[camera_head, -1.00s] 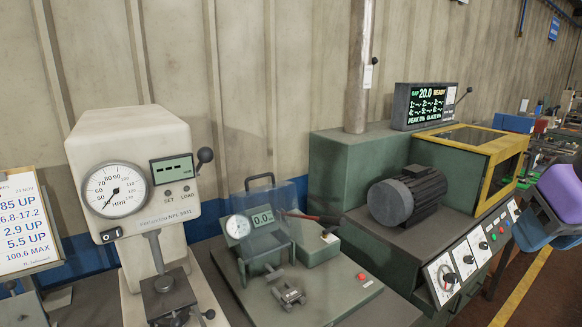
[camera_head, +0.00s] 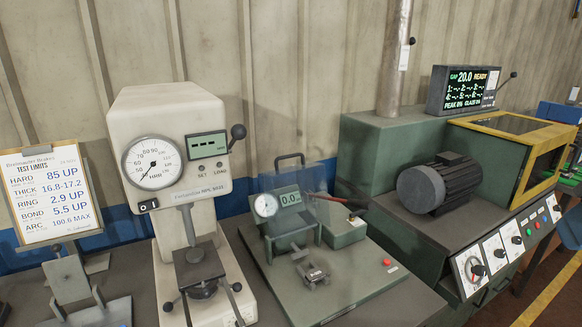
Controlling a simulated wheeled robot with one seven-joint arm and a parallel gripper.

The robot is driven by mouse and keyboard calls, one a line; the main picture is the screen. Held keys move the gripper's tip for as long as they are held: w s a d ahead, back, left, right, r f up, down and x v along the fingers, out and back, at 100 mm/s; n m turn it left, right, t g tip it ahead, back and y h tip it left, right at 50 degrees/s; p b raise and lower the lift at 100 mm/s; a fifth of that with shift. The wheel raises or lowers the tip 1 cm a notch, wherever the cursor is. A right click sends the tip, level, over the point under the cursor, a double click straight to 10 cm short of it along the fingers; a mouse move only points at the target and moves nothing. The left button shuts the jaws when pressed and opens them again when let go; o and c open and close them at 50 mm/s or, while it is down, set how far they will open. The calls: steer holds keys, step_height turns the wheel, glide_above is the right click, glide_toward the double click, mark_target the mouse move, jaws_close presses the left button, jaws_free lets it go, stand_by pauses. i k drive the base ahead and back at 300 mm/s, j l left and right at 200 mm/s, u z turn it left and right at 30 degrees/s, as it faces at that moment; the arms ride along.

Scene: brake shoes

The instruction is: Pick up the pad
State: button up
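I cannot make out a brake pad for certain. A small dark block with pale lettering (camera_head: 316,273) sits in a little clamp-like holder at the front of the thickness gauge's grey-green plate, and I cannot tell whether it is the pad. The gauge (camera_head: 285,210) behind it has a round dial and a display reading about 0.0. The fingers of my gripper are not seen.
The white hardness tester (camera_head: 160,130) stands left of the gauge, with a test-limits sign (camera_head: 45,195) and a metal stand (camera_head: 72,285) further left. A green machine with a motor (camera_head: 440,183) and a display (camera_head: 463,90) stands right. The gauge plate's front (camera_head: 350,290) is clear.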

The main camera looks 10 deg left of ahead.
mark_target(315, 275)
steer(key=i+l+u, duration=0.15)
steer(key=u, duration=0.25)
steer(key=i+l+u, duration=0.2)
steer(key=u, duration=0.15)
